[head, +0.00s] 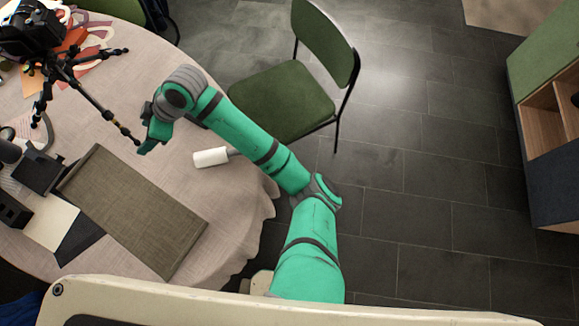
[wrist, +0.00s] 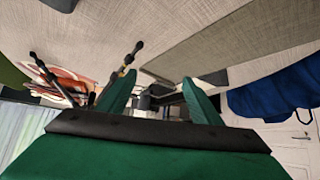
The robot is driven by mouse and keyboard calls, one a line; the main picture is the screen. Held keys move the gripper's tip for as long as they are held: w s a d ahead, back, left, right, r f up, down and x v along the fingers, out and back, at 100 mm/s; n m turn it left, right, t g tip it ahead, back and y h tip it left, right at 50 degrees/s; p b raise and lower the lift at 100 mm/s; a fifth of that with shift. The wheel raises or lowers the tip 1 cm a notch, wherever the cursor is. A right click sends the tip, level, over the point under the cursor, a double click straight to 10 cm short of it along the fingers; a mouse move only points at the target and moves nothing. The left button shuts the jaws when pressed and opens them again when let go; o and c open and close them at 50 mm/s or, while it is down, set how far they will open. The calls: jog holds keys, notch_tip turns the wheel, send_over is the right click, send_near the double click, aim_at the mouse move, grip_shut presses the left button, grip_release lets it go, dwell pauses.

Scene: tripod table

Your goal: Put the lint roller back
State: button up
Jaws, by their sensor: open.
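The lint roller (head: 211,157) has a white cylindrical head and lies on the cream tablecloth near the table's right side. Its grey handle points right and is partly hidden under my green arm. My gripper (head: 145,147) is above the table, to the left of the roller and apart from it. In the wrist view, my gripper's two green fingers (wrist: 160,97) are spread with nothing between them. The lint roller does not show in the wrist view.
A black tripod (head: 88,97) with a camera stands at the upper left, one leg reaching close to my gripper. A grey-brown mat (head: 135,212) lies in front. Dark boxes (head: 40,172) sit at the left. A green chair (head: 283,100) stands beyond the table.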

jog(key=a+r+m+t+y, duration=0.2)
jog(key=a+r+m+y, duration=0.1)
jog(key=a+m+y, duration=0.1)
jog(key=m+t+h, duration=0.4)
jog(key=m+t, duration=0.9)
jog(key=m, duration=0.2)
send_over(213, 154)
notch_tip(213, 154, down, 8)
jog(key=shift+d, duration=0.1)
jog(key=s+d+f+m+t+h, duration=0.1)
jog(key=s+d+f+h, duration=0.15)
jog(key=s+d, duration=0.55)
jog(key=s+d+f+m+h, duration=0.1)
jog(key=s+d+h, duration=0.35)
jog(key=d, duration=0.65)
jog(key=s+d+r+n+h, duration=0.1)
jog(key=s+d+r, duration=0.2)
jog(key=s+d, duration=0.4)
jog(key=s, duration=0.2)
jog(key=shift+s+d+r+t, duration=0.3)
jog(key=shift+s+r+t, duration=0.1)
